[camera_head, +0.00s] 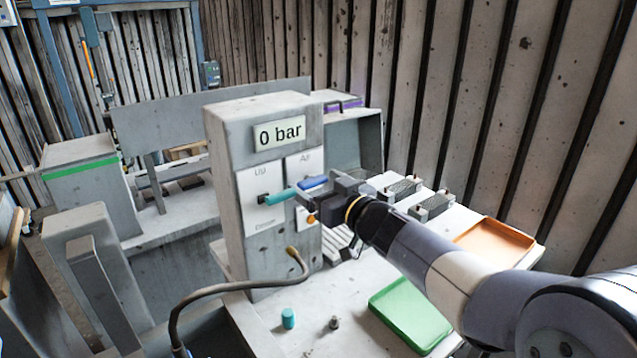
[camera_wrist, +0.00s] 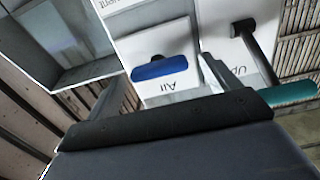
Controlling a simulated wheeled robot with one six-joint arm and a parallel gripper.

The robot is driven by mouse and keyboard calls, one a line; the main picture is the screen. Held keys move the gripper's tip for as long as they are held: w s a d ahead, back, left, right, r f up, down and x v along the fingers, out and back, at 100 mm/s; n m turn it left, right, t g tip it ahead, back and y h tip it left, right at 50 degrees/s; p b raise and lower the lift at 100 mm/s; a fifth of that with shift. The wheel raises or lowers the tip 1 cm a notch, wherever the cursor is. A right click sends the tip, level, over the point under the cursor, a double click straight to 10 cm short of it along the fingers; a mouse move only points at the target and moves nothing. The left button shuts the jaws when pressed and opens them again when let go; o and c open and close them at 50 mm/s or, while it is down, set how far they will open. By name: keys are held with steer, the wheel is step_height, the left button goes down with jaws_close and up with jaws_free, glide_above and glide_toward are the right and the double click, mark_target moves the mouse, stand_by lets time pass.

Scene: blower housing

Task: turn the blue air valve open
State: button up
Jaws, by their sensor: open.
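The blue valve handle (camera_head: 312,182) is on the right-hand white panel, labelled "Air", of a grey control box (camera_head: 225,165). In the wrist view the blue handle (camera_wrist: 160,69) lies crosswise in the picture, between my two fingers. My gripper (camera_head: 320,195) is open in front of that panel, with one finger on each side of the handle; contact cannot be told. A teal handle (camera_head: 280,196) sits on the left-hand panel and also shows at the right of the wrist view (camera_wrist: 290,93). The display (camera_head: 279,134) reads "0 bar". My gripper hides part of the Air panel.
A hose (camera_head: 235,286) curves up in front of the box. A teal cylinder (camera_head: 288,318) and a small dark part (camera_head: 334,323) stand on the bench. A green tray (camera_head: 412,315) and an orange tray (camera_head: 495,241) lie to the right, with grey blocks (camera_head: 432,206) behind.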

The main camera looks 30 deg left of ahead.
steer(key=shift+w+a, duration=0.2)
steer(key=shift+a, duration=0.1)
steer(key=c, duration=1)
